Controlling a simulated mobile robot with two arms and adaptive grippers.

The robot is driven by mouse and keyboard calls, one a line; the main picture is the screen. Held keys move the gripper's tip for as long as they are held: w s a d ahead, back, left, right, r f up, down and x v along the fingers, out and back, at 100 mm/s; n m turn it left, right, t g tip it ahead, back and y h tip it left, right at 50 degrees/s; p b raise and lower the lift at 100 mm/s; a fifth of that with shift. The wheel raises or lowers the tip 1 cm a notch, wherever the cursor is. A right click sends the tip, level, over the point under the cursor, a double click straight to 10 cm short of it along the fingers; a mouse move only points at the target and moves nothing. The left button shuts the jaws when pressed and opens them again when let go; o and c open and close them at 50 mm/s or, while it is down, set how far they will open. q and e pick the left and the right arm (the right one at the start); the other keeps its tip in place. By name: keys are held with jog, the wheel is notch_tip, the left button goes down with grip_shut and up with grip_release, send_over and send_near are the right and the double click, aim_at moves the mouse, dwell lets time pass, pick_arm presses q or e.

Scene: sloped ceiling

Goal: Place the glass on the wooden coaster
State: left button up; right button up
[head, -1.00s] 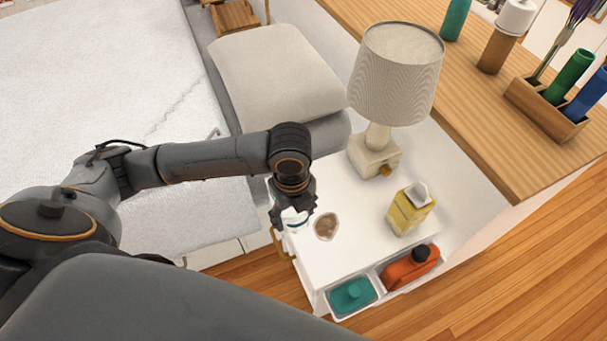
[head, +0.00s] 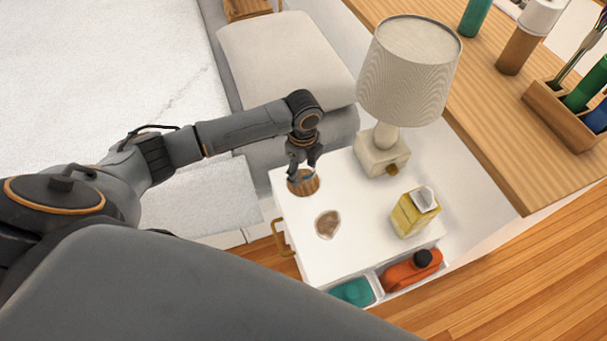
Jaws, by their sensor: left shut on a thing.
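The wooden coaster (head: 303,188) is a round brown disc on the white side table (head: 290,215), near its far left corner. My left gripper (head: 304,174) points down over the coaster. It is shut on the glass (head: 309,176), which is clear with a bluish tint and mostly hidden by the fingers. The glass appears over the coaster; I cannot tell whether it touches it. My right gripper is not in view.
A lamp (head: 409,70) stands at the table's back. A brown-and-white round item (head: 328,224) and a yellow carton (head: 415,213) are on the tabletop. Side bins hold an orange bottle (head: 413,270) and a teal item (head: 352,291). A grey cushioned seat (head: 285,60) lies behind.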

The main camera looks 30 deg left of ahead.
pick_arm(q)
jog(key=shift+w+a+f, duration=0.15)
jog(key=shift+w+f, duration=0.3)
jog(key=shift+f, duration=0.1)
jog(key=shift+w+f, duration=0.1)
jog(key=shift+f, duration=1.5)
jog(key=shift+f, duration=0.1)
jog(key=o, duration=1.3)
notch_tip(320, 180, up, 12)
